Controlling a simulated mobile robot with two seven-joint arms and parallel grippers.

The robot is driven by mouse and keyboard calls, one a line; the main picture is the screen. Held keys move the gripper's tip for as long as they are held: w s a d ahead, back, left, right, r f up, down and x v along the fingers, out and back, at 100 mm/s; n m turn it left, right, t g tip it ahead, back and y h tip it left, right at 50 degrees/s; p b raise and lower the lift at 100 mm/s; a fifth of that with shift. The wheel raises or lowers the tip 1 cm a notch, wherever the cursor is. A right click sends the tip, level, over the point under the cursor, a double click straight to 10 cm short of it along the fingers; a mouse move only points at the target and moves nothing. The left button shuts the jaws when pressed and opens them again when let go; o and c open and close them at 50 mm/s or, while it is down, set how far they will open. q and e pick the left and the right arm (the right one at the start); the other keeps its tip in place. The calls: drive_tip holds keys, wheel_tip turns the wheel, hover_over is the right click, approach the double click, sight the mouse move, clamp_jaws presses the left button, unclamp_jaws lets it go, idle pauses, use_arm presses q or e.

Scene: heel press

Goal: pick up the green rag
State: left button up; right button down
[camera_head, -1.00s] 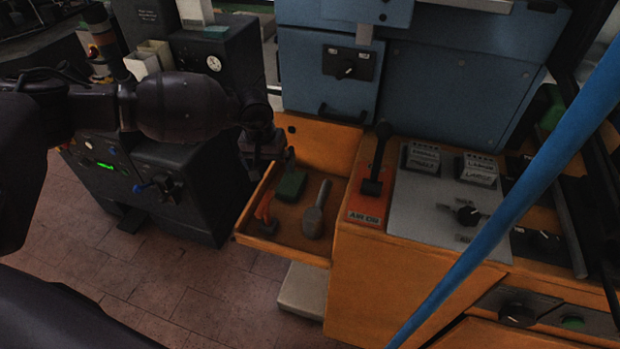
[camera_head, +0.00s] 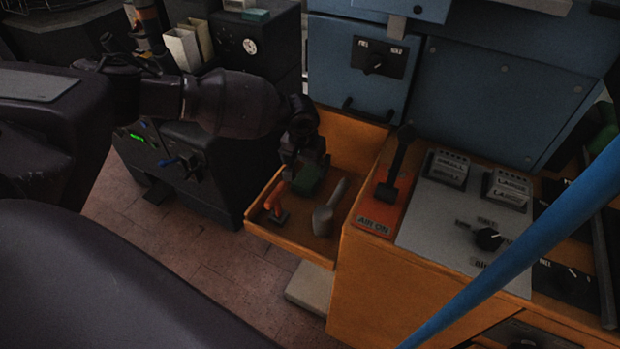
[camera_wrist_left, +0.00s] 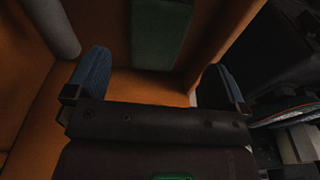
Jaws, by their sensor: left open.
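The green rag (camera_head: 308,182) lies in the open orange drawer (camera_head: 287,245), partly hidden under my left gripper. It also shows in the left wrist view (camera_wrist_left: 161,36) as a flat dark green piece on the drawer floor, at the upper middle. My left gripper (camera_head: 304,170) points down over the drawer at the rag. In the left wrist view its blue-padded fingers (camera_wrist_left: 155,65) stand wide apart with nothing between them, the rag lying beyond them. My right gripper is not in view.
In the drawer, an orange-handled tool (camera_head: 275,208) lies left of the rag and a grey scoop-like tool (camera_head: 328,208) right of it. A black lever (camera_head: 397,170) stands on the orange cabinet to the right. A blue bar (camera_head: 530,240) crosses the right foreground.

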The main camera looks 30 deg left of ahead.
sight(309, 175)
use_arm(q)
drive_tip(key=f, duration=0.3)
drive_tip(key=f+b, duration=0.1)
drive_tip(key=shift+w+d+f, duration=0.25)
drive_tip(key=shift+w+f, duration=0.1)
drive_tip(key=shift+w, duration=0.05)
drive_tip(key=shift+f, duration=0.2)
drive_tip(key=shift+r, duration=0.1)
drive_tip(key=shift+c, duration=0.6)
drive_tip(key=c, duration=0.7)
drive_tip(key=shift+c, duration=0.9)
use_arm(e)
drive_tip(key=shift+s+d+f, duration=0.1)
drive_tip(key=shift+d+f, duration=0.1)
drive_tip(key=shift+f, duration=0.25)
use_arm(q)
drive_tip(key=shift+r, duration=0.15)
